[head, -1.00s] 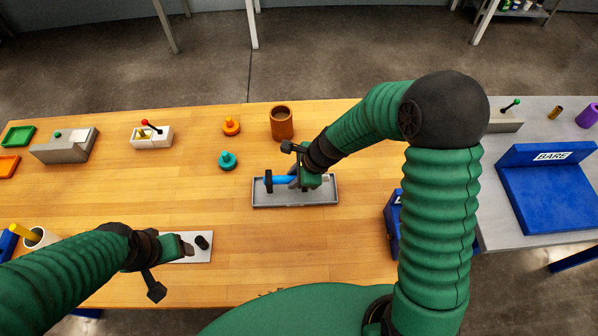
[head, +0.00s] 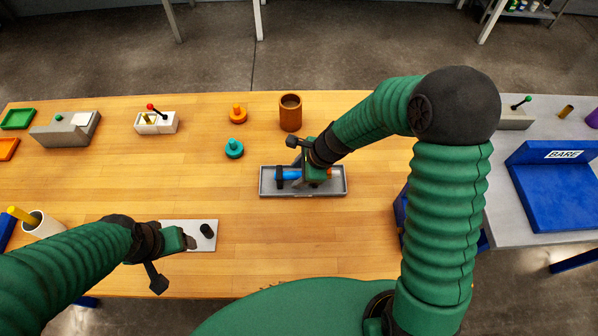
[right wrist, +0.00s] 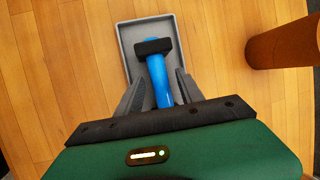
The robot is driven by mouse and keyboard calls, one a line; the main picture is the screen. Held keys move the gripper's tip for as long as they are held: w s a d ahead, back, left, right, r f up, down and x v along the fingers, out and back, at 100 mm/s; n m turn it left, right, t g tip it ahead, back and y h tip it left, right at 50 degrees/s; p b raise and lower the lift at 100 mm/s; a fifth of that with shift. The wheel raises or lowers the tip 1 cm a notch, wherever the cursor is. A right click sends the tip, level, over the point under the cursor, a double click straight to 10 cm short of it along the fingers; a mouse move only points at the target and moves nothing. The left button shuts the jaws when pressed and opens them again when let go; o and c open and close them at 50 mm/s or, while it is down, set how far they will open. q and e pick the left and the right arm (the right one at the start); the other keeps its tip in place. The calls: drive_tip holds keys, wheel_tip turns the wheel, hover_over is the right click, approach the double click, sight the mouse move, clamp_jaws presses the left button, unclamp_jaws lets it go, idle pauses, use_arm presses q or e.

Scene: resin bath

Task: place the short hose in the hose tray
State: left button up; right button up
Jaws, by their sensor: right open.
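The short hose is blue (head: 290,176) with a black band near its left end and a bit of orange at its right end. It lies in the grey hose tray (head: 265,192), within its rim. My right gripper (head: 300,170) is over the tray and hides the middle of the hose. In the right wrist view its open fingers stand on either side of the blue hose (right wrist: 158,75), with a gap on each side. The tray's rim (right wrist: 120,45) shows around the hose's far end. My left gripper (head: 188,240) is low beside a white plate; its jaws are unclear.
A brown cup (head: 290,113) stands just behind the tray. Orange (head: 238,114) and teal (head: 234,149) knobbed pieces stand to its left. The white plate (head: 190,229) carries a black peg. A blue BARE bin (head: 560,190) is on the right-hand grey table. The wooden table's middle front is clear.

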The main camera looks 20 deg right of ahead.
drive_tip(key=p+v, duration=0.1)
drive_tip(key=v, duration=0.4)
drive_tip(key=d+p+v, duration=0.1)
drive_tip(key=v, duration=0.5)
drive_tip(key=shift+s+d, duration=0.15)
drive_tip(key=shift+d, duration=0.05)
use_arm(q)
drive_tip(key=shift+d+r, duration=0.3)
drive_tip(key=shift+r, duration=0.3)
drive_tip(key=shift+d+r, duration=0.25)
drive_tip(key=shift+r, duration=0.35)
use_arm(e)
drive_tip(key=s+d+n+h, duration=0.1)
drive_tip(key=s+n, duration=0.4)
drive_tip(key=n, duration=0.5)
drive_tip(key=s+f+n+h, duration=0.1)
drive_tip(key=s+n, duration=0.4)
drive_tip(key=n, duration=0.5)
drive_tip(key=shift+s+d+f+n+g+h, duration=0.2)
drive_tip(key=shift+s+d+n+g+h, duration=0.15)
drive_tip(key=shift+h, duration=0.45)
use_arm(q)
drive_tip(key=shift+s+a, duration=0.1)
drive_tip(key=shift+a, duration=0.1)
use_arm(e)
drive_tip(key=shift+s+a+r, duration=0.1)
drive_tip(key=shift+a, duration=0.05)
use_arm(q)
drive_tip(key=shift+d, duration=0.1)
